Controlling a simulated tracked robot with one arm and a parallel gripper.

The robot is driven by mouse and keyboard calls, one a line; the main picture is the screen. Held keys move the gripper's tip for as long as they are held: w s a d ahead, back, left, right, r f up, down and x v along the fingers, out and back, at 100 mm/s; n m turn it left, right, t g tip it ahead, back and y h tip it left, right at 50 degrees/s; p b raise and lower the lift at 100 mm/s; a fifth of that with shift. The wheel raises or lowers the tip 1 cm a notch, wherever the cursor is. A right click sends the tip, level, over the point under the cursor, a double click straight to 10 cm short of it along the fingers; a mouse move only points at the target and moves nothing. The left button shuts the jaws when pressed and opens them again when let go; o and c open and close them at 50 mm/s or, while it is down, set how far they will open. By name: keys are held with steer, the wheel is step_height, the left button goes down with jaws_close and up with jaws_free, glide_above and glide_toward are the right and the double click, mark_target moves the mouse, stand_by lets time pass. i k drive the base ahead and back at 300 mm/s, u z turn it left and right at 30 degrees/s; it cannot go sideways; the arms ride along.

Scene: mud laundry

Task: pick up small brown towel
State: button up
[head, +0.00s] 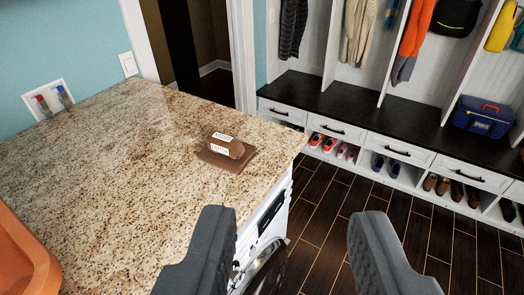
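My gripper (290,240) is open, with two dark grey fingers spread wide at the bottom of the view. Nothing shows between the fingers except the counter's front side and the floor. The towel is beyond the fingers and up to the left, apart from them.
The granite counter (110,160) is mostly clear. An orange basin (22,255) sits at its left. Water valves (50,100) are on the wall. A bench (370,110) with shoe cubbies, hanging coats and a blue bag (483,117) stands across the wooden floor (330,215).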

mark_target(221, 151)
steer(key=z, duration=1.65)
steer(key=i, duration=2.5)
steer(key=u, duration=4.1)
